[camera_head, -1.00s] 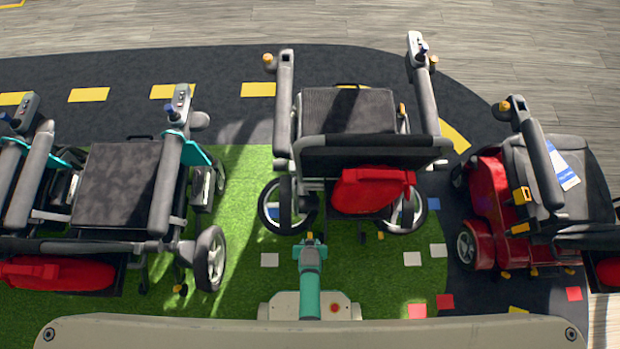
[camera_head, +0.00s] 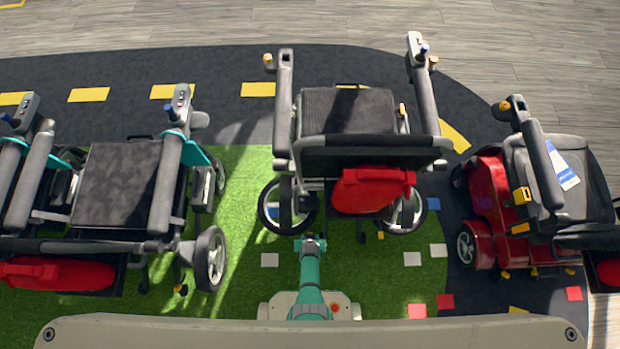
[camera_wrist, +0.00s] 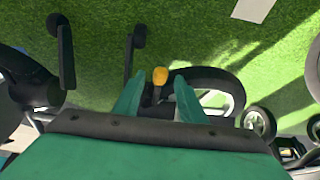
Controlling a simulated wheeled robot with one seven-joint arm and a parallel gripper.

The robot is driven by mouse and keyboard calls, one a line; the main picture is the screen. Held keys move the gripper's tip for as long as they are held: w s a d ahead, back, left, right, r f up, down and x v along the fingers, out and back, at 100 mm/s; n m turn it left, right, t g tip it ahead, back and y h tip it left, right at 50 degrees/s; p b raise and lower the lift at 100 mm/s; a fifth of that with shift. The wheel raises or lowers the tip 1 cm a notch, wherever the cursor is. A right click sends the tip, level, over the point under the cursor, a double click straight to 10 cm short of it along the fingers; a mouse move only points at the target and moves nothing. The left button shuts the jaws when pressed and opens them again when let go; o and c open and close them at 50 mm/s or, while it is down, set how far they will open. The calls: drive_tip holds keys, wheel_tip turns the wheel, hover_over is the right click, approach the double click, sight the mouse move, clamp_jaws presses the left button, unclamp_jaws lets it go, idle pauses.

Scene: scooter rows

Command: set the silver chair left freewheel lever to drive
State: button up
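The silver chair (camera_head: 348,110) stands in the middle of the head view, its back toward me, with a red bag (camera_head: 372,190) on its rear. My gripper (camera_head: 311,240) is low behind its left rear wheel (camera_head: 286,205). In the wrist view, a yellow-tipped lever (camera_wrist: 160,76) stands between the two teal fingertips of my gripper (camera_wrist: 158,97), beside a black-tyred wheel (camera_wrist: 215,88). The fingers are apart, with a gap on each side of the lever. In the head view my gripper hides this lever. Another yellow tip (camera_head: 380,236) shows at the chair's right rear.
A teal-trimmed chair (camera_head: 118,185) stands on the left and a red scooter (camera_head: 490,205) on the right. Green turf (camera_head: 235,260) behind the silver chair is mostly clear, with a few flat coloured squares (camera_head: 412,259). Dark posts (camera_wrist: 134,45) hang close by in the wrist view.

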drive_tip(key=shift+w+f, duration=0.2)
drive_tip(key=shift+f, duration=0.3)
clamp_jaws()
drive_tip(key=shift+w+r, duration=0.1)
drive_tip(key=shift+r, duration=0.05)
drive_tip(key=shift+w+r+g, duration=0.45)
drive_tip(key=shift+r+g, duration=0.3)
drive_tip(key=shift+g, duration=0.2)
drive_tip(key=shift+w+r+g, duration=0.4)
drive_tip(key=shift+r+g, duration=0.3)
drive_tip(key=shift+g, duration=0.25)
drive_tip(key=shift+w+r+g, duration=0.4)
drive_tip(key=shift+r+g, duration=0.1)
drive_tip(key=shift+g, duration=0.3)
drive_tip(key=shift+w+r+g, duration=0.4)
drive_tip(key=shift+r+g, duration=0.05)
drive_tip(key=shift+g, duration=0.35)
